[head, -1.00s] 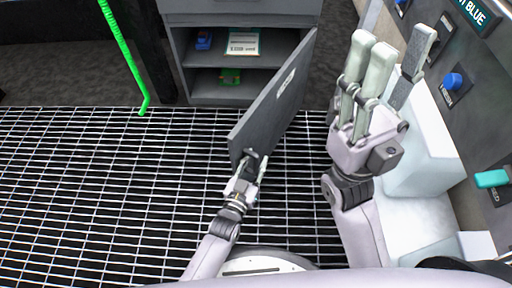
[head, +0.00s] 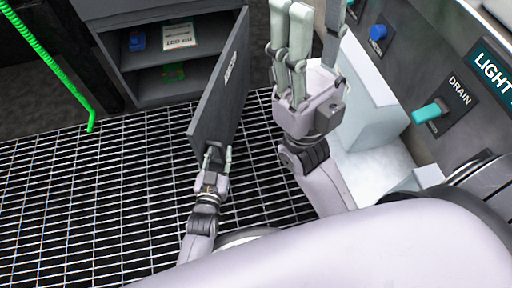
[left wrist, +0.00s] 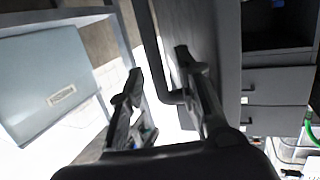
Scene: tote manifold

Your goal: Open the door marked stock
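The grey door (head: 222,95) stands swung wide open from the cabinet, its small white label (head: 231,67) too small to read. My left gripper (head: 217,155) is at the door's near lower end. In the left wrist view its two fingers (left wrist: 157,68) are spread apart, with the dark bar handle (left wrist: 153,50) between them; I see no clear contact. My right gripper (head: 312,12) is raised at the right, fingers up and apart, empty and clear of the door.
The open cabinet (head: 120,68) shows shelves with a blue item (head: 137,41), a printed card (head: 179,35) and a green item (head: 173,72). A control panel with a teal handle (head: 430,111) and a white box (head: 365,110) are at the right.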

